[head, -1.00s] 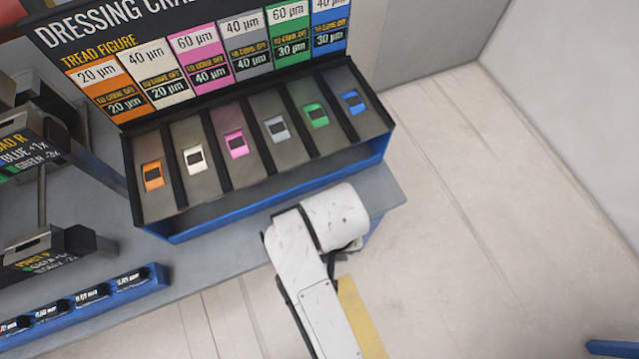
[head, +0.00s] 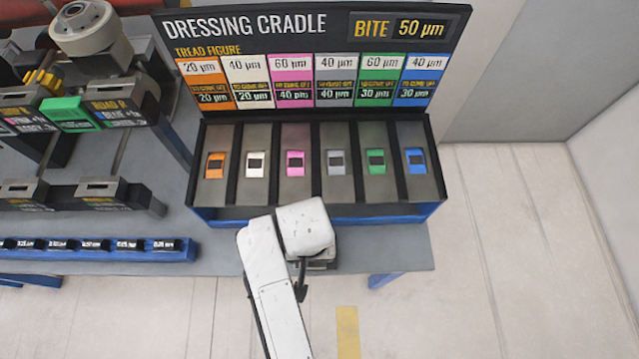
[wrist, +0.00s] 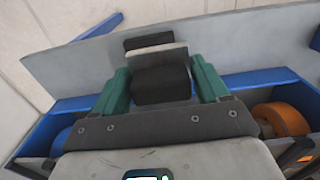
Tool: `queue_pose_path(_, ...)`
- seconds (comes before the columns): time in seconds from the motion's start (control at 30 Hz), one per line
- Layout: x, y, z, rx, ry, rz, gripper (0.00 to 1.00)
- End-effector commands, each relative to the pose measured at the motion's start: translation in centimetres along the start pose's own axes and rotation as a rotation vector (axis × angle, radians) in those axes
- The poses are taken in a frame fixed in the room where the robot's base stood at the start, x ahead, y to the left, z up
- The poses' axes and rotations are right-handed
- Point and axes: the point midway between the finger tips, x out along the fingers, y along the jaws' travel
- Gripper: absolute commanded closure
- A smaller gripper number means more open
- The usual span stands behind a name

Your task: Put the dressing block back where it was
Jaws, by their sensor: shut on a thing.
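My gripper (wrist: 160,75) has green fingers and is shut on a dark block, which I take to be the dressing block (wrist: 160,86). The block sits between both fingers in the wrist view. In the head view my white arm ends just in front of the dressing cradle (head: 320,212), over the bench edge, and hides the block and most of the gripper. The cradle has several side-by-side bays with dark-centred coloured pieces: orange (head: 215,165), white (head: 256,165), pink (head: 295,162), grey (head: 336,162), green (head: 376,161) and blue (head: 415,160). Its sign reads "BITE 50 µm".
A blue rack of small dark blocks (head: 95,248) lies along the bench front at left. Labelled stands (head: 75,112) and machinery fill the bench behind it. In the wrist view an orange rounded thing (wrist: 282,119) lies in a blue-walled tray. Floor at right is clear.

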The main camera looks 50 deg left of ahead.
Motion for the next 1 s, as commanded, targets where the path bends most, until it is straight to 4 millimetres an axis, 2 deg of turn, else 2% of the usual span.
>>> queue_pose_path(0.1,1.9,0.9,-1.4,0.002,-0.001,0.001,0.76)
queue_pose_path(0.27,3.3,1.6,-2.4,0.002,0.001,0.001,0.76)
queue_pose_path(0.47,4.3,2.0,-3.0,0.002,0.000,0.001,0.76)
queue_pose_path(0.7,7.2,2.0,-3.1,0.000,0.000,0.001,0.76)
queue_pose_path(1.0,7.4,2.0,-3.1,0.001,0.002,0.001,0.76)
